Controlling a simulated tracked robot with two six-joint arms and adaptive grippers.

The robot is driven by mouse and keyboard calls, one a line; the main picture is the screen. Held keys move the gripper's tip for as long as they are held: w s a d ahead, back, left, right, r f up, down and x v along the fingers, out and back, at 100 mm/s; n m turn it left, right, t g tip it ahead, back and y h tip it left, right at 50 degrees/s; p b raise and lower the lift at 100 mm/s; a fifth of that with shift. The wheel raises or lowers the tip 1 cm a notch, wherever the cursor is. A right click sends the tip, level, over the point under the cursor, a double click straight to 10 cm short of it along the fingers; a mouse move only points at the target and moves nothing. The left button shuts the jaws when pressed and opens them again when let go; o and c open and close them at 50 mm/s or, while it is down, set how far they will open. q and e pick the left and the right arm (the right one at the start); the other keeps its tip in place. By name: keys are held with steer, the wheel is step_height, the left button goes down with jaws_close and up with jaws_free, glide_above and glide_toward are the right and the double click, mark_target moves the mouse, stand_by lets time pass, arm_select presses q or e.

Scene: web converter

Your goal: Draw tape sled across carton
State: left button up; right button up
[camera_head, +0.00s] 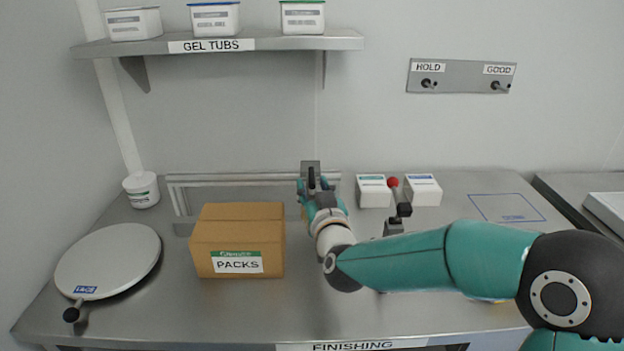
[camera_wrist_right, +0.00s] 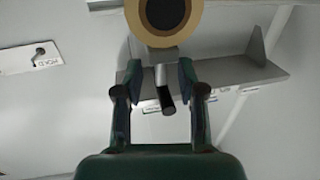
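The brown carton (camera_head: 237,235) with a PACKS label stands closed on the steel bench, left of centre. The tape sled (camera_head: 310,167) shows as a grey block at the right end of the metal rail frame behind the carton. In the right wrist view its tan tape roll (camera_wrist_right: 197,22) is at the top, with a dark handle (camera_wrist_right: 168,104) below. My right gripper (camera_head: 312,186) is right of the carton. In the wrist view its fingers (camera_wrist_right: 160,82) are apart, one on each side of the handle, with a gap on the left. My left gripper is not in view.
A round white turntable (camera_head: 108,260) lies left of the carton. A white tub (camera_head: 142,190) stands behind it. Right of my gripper are two white boxes (camera_head: 374,191) (camera_head: 424,190) and a red-knobbed lever (camera_head: 393,182). A shelf (camera_head: 140,47) is above.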

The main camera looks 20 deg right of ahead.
steer(key=shift+w+d, duration=0.1)
steer(key=shift+w, duration=0.7)
jaws_close()
steer(key=shift+r, duration=0.1)
